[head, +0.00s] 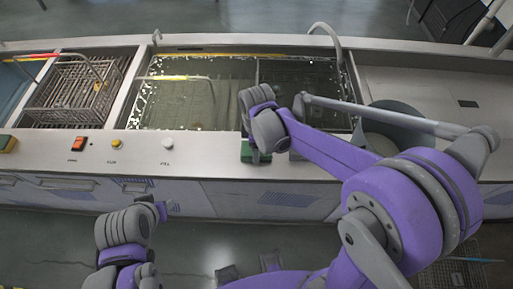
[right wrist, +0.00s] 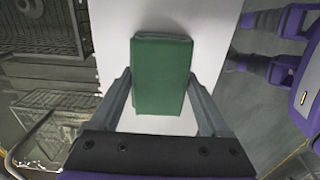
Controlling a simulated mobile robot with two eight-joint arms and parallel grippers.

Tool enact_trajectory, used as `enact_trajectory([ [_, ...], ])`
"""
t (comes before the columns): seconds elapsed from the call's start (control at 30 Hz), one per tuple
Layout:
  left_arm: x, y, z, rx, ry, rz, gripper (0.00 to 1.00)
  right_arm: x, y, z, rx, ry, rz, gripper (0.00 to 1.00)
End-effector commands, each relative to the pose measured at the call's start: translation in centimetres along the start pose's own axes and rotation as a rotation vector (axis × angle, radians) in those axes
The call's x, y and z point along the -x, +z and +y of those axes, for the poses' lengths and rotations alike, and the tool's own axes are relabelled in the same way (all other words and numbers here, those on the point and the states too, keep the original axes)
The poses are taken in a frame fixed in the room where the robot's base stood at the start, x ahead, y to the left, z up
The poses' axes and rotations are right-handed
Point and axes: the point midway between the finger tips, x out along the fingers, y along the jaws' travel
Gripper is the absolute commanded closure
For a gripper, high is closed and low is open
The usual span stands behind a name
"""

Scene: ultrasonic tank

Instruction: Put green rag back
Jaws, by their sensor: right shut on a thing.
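The green rag (head: 247,154) is a folded block at the tank unit's front ledge, partly hidden by my right wrist in the head view. In the right wrist view the rag (right wrist: 162,75) lies between the two fingers of my right gripper (right wrist: 160,88), over the pale ledge. The right gripper is shut on it. I cannot tell whether the rag touches the ledge. My left arm's end (head: 150,208) shows low at the left in the head view, away from the rag; its fingers cannot be made out.
The water-filled tank (head: 180,128) lies behind the ledge, with a wire basket (head: 85,92) to its left. A red switch (head: 78,144), a yellow button (head: 116,142) and a white knob (head: 167,144) sit on the ledge (head: 205,150). A grey round container (head: 385,130) stands at right.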

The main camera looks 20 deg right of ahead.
Motion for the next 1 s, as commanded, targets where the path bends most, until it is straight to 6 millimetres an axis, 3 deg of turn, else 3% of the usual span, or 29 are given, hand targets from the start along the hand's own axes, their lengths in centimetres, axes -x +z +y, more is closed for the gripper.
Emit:
enact_trajectory([
  [0.4,-0.3,0.4,0.0,0.0,0.0,-0.003,0.5,-0.7,0.0,0.0,0.0,-0.001,0.0,0.72],
  [0.43,-0.3,0.3,0.0,0.0,0.0,-0.003,0.5,-0.6,0.0,0.0,0.0,0.0,0.0,0.16],
  [0.53,-0.2,0.3,0.0,0.0,0.0,-0.002,0.5,-0.6,0.0,0.0,0.0,0.0,0.0,0.0],
  [0.8,-0.1,0.1,0.0,0.0,0.0,-0.001,0.5,-0.3,0.0,0.0,0.0,0.001,0.0,0.0],
  [1.0,0.3,-0.4,0.0,0.0,0.0,0.003,0.5,2.3,0.0,0.0,0.0,0.001,0.0,0.0],
])
